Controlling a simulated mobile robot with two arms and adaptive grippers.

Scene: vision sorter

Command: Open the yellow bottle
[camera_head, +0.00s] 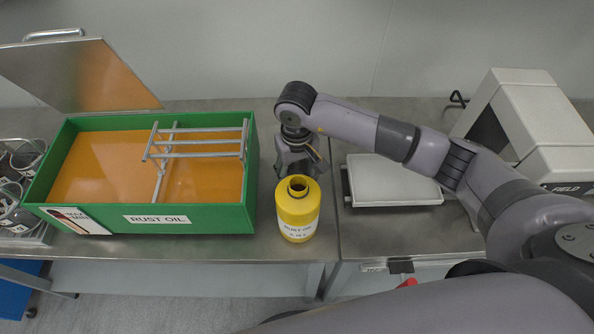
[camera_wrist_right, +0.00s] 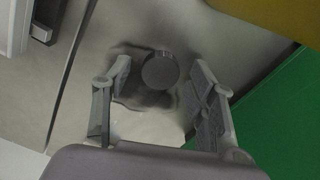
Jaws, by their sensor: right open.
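The yellow bottle (camera_head: 297,222), labelled RUST OIL, stands upright on the steel bench beside the green tank. Its neck shows a dark open mouth with no cap on it. My right gripper (camera_head: 298,163) points down just behind the bottle, partly hidden. In the right wrist view my right gripper (camera_wrist_right: 160,105) is open, its fingers apart. A small round grey disc, like a cap (camera_wrist_right: 159,71), lies on the bench near and between the fingertips, apart from both. A yellow surface, likely the bottle (camera_wrist_right: 275,14), shows at the upper right. My left gripper is out of view.
The green tank (camera_head: 165,220) of orange oil, with a metal rack (camera_head: 200,150) and raised lid (camera_head: 85,75), stands at left. A white scale-like plate (camera_head: 390,183) and a white machine (camera_head: 540,120) are at right. A bench seam runs right of the bottle.

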